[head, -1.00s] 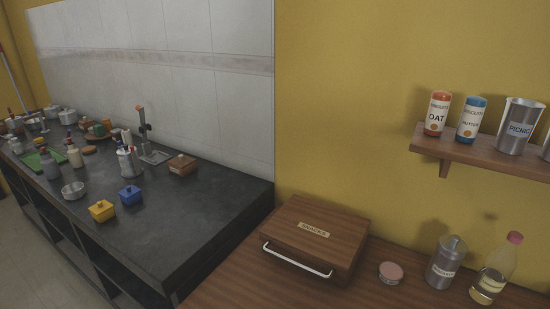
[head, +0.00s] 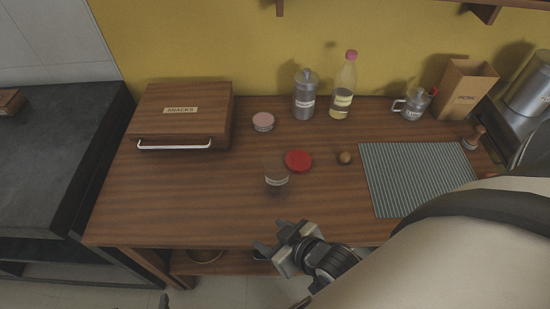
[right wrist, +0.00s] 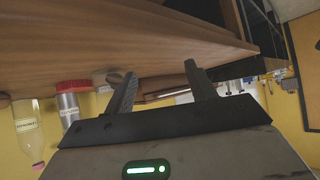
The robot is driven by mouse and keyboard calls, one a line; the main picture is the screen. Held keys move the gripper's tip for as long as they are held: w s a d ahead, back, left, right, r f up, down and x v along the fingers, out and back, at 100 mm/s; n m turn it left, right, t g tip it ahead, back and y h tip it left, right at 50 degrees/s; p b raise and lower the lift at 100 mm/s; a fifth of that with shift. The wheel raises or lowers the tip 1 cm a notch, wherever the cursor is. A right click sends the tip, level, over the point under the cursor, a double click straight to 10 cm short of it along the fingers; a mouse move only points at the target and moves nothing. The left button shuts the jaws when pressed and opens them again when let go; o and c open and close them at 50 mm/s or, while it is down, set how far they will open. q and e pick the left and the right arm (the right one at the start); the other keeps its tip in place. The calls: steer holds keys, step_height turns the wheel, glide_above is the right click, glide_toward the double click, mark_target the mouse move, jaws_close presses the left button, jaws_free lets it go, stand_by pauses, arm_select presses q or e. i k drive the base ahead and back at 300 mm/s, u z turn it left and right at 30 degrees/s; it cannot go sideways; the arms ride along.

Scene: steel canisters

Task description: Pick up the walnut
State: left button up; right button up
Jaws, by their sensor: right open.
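The walnut (head: 345,157) is a small brown ball in the head view. It lies on the wooden counter between the red lid (head: 298,161) and the striped mat (head: 415,180). My right gripper (head: 274,256) is open and empty at the counter's front edge, in front and to the left of the walnut and well apart from it. In the right wrist view the two fingers (right wrist: 160,70) stand apart with nothing between them, and I cannot make out the walnut there.
A small glass jar (head: 277,179) stands left of the walnut. A pink-topped tin (head: 263,121), a steel canister (head: 304,100), a bottle (head: 342,95) and a glass mug (head: 411,106) stand behind. The snacks box (head: 190,97) is at left. The counter's front left is clear.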

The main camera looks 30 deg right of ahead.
mark_target(345, 157)
steer(key=k, duration=0.5)
steer(key=z, duration=0.2)
steer(key=i, duration=0.4)
steer(key=u, duration=2.45)
steer(key=k, duration=1.15)
steer(key=z, duration=1.65)
